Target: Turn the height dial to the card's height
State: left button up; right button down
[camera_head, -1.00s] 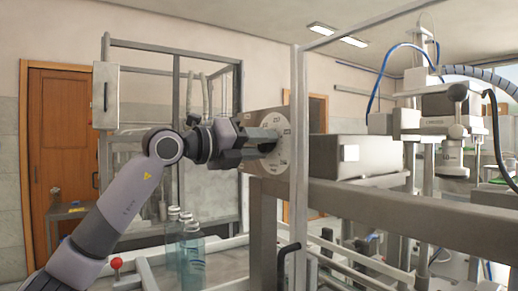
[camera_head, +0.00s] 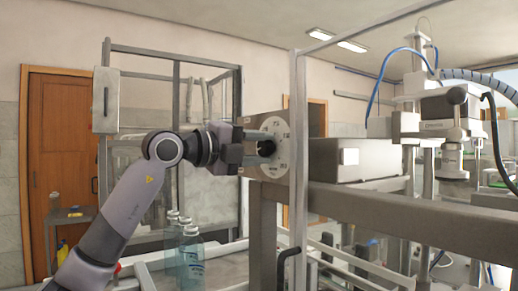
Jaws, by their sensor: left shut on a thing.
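The height dial is a round white plate (camera_head: 274,165) with printed numbers, on the side of a grey box (camera_head: 254,122) left of the upright post. A dark knob (camera_head: 267,148) stands at its middle. My left gripper (camera_head: 258,150) comes in from the left and is shut on the knob. The fingers hide part of the dial, and the numbers are too small to read surely. I cannot make out a height card in view. My right gripper is not in view.
A grey post (camera_head: 298,150) stands just right of the dial. Clear bottles (camera_head: 188,255) stand below my left arm. A grey beam (camera_head: 400,213) runs right under a box (camera_head: 352,157). The capping head (camera_head: 446,115) hangs at the right.

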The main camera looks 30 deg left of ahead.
pick_arm(q)
jog(key=shift+r, duration=0.1)
jog(key=o, duration=1)
jog(key=shift+o, duration=0.2)
jog(key=shift+s+a, duration=0.3)
jog(key=shift+s, duration=0.2)
jog(key=b+v, duration=0.2)
jog(key=v, duration=0.4)
jog(key=shift+s, duration=0.1)
